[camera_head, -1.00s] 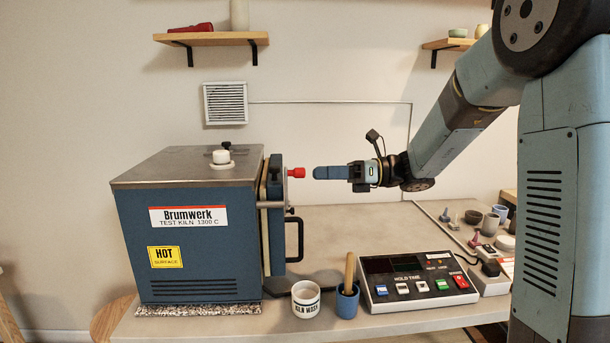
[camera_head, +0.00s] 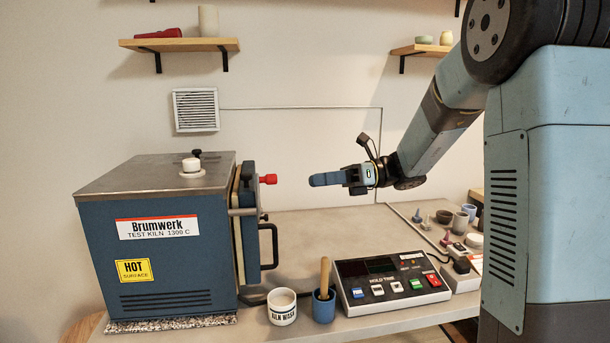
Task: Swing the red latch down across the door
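The blue kiln (camera_head: 165,245) stands at the left of the bench, its door (camera_head: 249,225) on the right side, seen edge-on and looking closed. The red latch end (camera_head: 268,179) sticks out to the right near the top of the door. A black door handle (camera_head: 272,246) is below it. My gripper (camera_head: 312,180) points left at about the latch's height, with a clear gap between its blue fingertips and the red end. The fingers overlap in this side view, so I cannot tell whether they are apart. Nothing shows in them.
A white kiln-wash cup (camera_head: 282,306), a blue cup (camera_head: 323,307) with a wooden handle in it, and a control box (camera_head: 388,282) stand along the front of the bench (camera_head: 340,228). Small pots and tools lie at the right. The bench behind the control box is clear.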

